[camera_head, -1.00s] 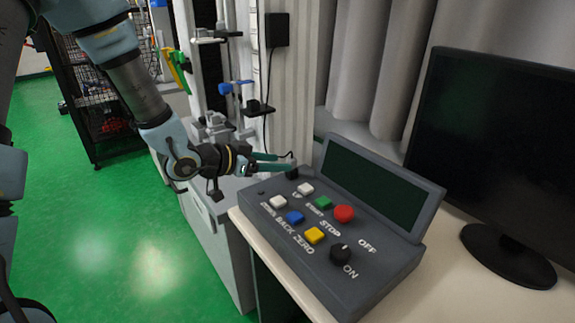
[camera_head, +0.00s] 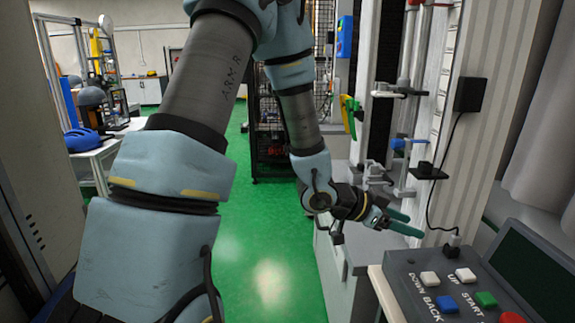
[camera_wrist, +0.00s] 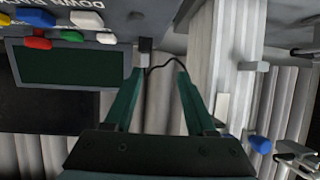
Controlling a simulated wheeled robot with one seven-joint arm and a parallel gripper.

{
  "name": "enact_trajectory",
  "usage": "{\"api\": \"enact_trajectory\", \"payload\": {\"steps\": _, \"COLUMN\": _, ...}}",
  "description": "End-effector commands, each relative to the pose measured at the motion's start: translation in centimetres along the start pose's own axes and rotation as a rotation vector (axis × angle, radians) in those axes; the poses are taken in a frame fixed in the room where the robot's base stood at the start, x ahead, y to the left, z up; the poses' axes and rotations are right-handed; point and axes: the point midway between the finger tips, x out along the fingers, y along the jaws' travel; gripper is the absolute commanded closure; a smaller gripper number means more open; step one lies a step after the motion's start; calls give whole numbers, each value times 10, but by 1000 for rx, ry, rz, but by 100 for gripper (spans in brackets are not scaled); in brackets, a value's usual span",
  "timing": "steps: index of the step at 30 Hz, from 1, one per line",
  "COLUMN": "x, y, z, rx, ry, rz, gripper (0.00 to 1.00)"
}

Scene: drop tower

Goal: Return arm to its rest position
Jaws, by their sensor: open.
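My gripper (camera_head: 404,222) is open, with two green fingers and nothing between them. In the head view it is in front of the grey drop tower (camera_head: 392,183), left of and a little above the control box. My arm reaches out from the lower left, with its elbow at the top of the picture. The wrist view shows both fingers of my gripper (camera_wrist: 156,85) apart, with a black plug and cable beyond them. The control box (camera_head: 415,290) shows in part at the lower right, with its buttons and dark screen. It also shows in the wrist view (camera_wrist: 115,20).
A black wire-mesh cage (camera_head: 268,135) stands behind my arm. The green floor (camera_head: 262,265) is clear in the middle. A table (camera_head: 95,152) with a blue helmet (camera_head: 82,140) is at the far left. A grey curtain (camera_head: 535,150) hangs at the right.

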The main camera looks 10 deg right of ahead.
Motion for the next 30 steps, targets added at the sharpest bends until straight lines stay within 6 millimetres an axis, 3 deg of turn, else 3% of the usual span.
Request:
{"api": "enact_trajectory", "payload": {"steps": 5, "x": -70, "y": -74, "z": 31, "rx": -114, "ry": -236, "rz": -293, "gripper": 44}}
{"api": "enact_trajectory", "payload": {"steps": 9, "x": -158, "y": -113, "z": 67, "rx": -305, "ry": -452, "rz": -541, "gripper": 44}}
{"api": "enact_trajectory", "payload": {"steps": 13, "x": -248, "y": -113, "z": 95, "rx": -561, "ry": -623, "rz": -731, "gripper": 44}}
{"api": "enact_trajectory", "payload": {"steps": 15, "x": -290, "y": -98, "z": 106, "rx": -722, "ry": -694, "rz": -804, "gripper": 44}}
{"api": "enact_trajectory", "payload": {"steps": 18, "x": -333, "y": -68, "z": 113, "rx": -944, "ry": -760, "rz": -862, "gripper": 44}}
{"api": "enact_trajectory", "payload": {"steps": 21, "x": -354, "y": -42, "z": 115, "rx": -1108, "ry": -788, "rz": -877, "gripper": 44}}
{"api": "enact_trajectory", "payload": {"steps": 24, "x": -363, "y": -26, "z": 114, "rx": -1201, "ry": -799, "rz": -874, "gripper": 44}}
{"api": "enact_trajectory", "payload": {"steps": 30, "x": -364, "y": -20, "z": 114, "rx": -1233, "ry": -802, "rz": -870, "gripper": 44}}
